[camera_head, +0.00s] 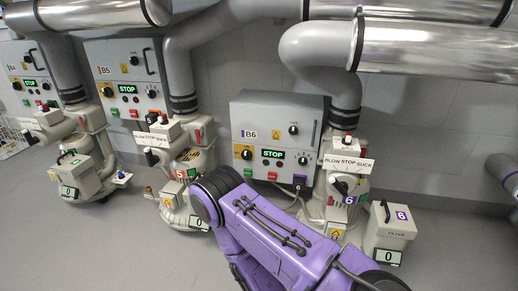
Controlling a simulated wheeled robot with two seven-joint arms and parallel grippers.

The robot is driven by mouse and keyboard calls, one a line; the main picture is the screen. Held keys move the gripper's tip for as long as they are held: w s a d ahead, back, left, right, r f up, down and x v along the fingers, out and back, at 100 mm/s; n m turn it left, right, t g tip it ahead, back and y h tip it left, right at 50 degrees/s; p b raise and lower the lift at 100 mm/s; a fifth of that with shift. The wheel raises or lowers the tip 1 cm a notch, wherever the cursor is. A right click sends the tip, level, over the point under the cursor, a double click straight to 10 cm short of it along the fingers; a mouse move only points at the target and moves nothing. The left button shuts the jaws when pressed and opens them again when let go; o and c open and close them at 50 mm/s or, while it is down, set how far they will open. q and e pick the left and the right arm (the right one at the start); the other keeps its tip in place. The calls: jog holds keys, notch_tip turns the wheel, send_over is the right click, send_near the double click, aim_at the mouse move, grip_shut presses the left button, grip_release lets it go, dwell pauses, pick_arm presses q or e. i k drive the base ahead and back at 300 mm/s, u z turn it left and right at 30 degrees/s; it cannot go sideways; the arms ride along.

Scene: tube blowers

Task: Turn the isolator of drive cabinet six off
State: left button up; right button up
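Drive cabinet B6 (285,109) is a light grey box on the back wall, right of centre. A rotary switch on a yellow plate (243,153), which looks like its isolator, sits at the left of its lower panel; its handle position is too small to tell. Beside it a green-lit display (272,154) reads STOP. Black knobs sit at the upper right (293,130) and lower right (303,159). A purple arm of mine crosses the lower middle, in front of and below the cabinet. Neither of my grippers shows, and nothing visible touches the cabinet.
Cabinets B5 (110,54) and B4 (17,57) hang further left. Blower six (345,190), with a BLOW STOP SUCK plate (348,163), and a filter box (389,225) stand below right of B6. Blower five (180,135) stands left. Big grey pipes (310,50) run above.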

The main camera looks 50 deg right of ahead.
aim_at(246, 154)
jog(key=z, duration=1.45)
